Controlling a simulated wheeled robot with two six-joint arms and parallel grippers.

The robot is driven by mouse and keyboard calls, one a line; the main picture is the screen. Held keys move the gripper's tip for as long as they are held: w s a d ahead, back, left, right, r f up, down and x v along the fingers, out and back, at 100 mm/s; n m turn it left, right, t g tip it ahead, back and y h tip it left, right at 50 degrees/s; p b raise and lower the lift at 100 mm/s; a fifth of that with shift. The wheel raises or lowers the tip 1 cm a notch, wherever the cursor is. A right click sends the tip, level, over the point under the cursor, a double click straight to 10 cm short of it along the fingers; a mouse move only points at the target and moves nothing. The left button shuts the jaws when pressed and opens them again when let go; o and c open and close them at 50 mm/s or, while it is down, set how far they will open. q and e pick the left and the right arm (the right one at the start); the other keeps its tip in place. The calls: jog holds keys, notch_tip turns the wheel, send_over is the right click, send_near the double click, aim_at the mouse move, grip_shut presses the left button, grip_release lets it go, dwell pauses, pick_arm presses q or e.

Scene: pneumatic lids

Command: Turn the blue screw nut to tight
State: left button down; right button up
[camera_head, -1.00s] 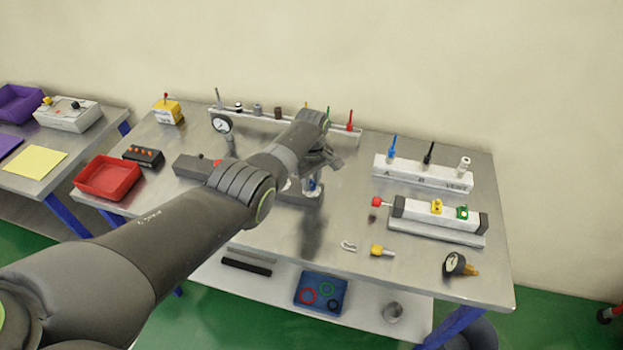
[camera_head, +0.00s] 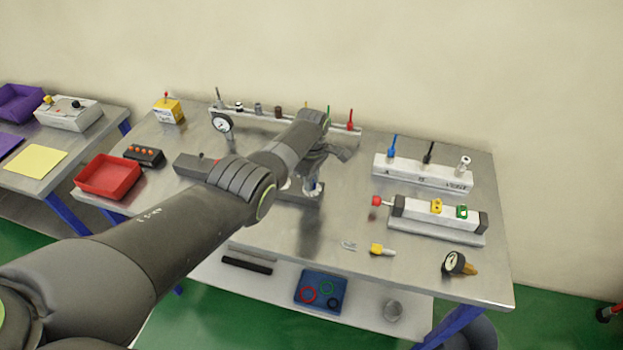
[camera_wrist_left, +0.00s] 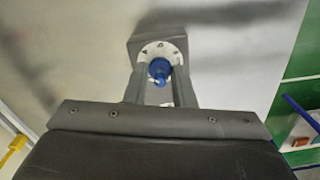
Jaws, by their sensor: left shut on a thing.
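The blue screw nut (camera_wrist_left: 159,70) shows in the left wrist view, between the two fingers of my left gripper (camera_wrist_left: 162,85). It sits at the centre of a white round dial with dark marks (camera_wrist_left: 150,50), on a grey block (camera_wrist_left: 150,32). My left gripper is shut on the blue nut. In the head view my left arm reaches over the table and its gripper (camera_head: 312,182) is at the fixture, with the nut mostly hidden. The dial's marks are too small to read. My right gripper is not in view.
A red tray (camera_head: 108,177) is at left.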

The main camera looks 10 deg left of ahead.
pick_arm(q)
jog(key=shift+w+r, duration=0.1)
jog(key=c, duration=1.2)
grip_release()
notch_tip(320, 180, up, 6)
jog(key=shift+r+p, duration=0.15)
jog(key=shift+p, duration=0.95)
notch_tip(320, 180, up, 11)
jog(key=b, duration=0.2)
